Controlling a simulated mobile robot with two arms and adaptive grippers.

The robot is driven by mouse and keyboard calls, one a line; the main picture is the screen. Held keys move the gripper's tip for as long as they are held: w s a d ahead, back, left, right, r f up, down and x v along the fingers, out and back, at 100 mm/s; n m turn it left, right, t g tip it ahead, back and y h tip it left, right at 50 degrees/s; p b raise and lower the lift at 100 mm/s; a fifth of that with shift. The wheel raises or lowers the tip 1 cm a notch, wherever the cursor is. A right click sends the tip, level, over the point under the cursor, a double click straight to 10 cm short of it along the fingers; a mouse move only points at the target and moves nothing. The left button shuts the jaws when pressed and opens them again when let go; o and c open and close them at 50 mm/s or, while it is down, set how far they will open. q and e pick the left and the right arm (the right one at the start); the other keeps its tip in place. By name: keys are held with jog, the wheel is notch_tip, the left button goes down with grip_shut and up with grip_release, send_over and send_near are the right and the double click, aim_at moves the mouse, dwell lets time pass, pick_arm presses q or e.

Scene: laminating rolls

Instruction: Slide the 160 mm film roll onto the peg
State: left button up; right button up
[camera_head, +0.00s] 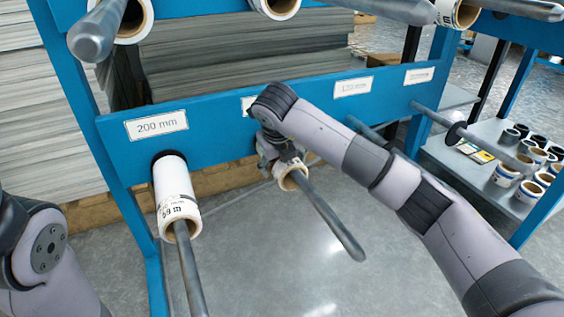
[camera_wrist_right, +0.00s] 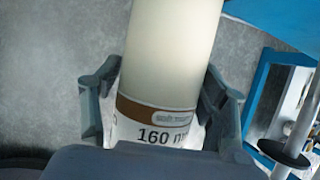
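The 160 mm film roll (camera_wrist_right: 168,70) is white with a brown band and a "160" label in the right wrist view. In the head view its open brown-cored end (camera_head: 292,178) shows below my right gripper (camera_head: 270,150), mostly hidden by the arm. A grey peg (camera_head: 335,228) runs out of the roll's core toward the lower right, so the roll is around the peg. In the wrist view my right fingers (camera_wrist_right: 160,85) lie against both sides of the roll, apparently gripping it. My left gripper is out of view.
A 200 mm roll (camera_head: 175,195) sits on the peg to the left. The blue rail (camera_head: 215,145) carries size labels, the middle one mostly covered by my arm. An empty peg with a disc (camera_head: 456,133) is at right, before a shelf (camera_head: 483,165) of small rolls. More rolls hang above.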

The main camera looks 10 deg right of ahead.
jog(key=c, duration=0.9)
jog(key=o, duration=1.3)
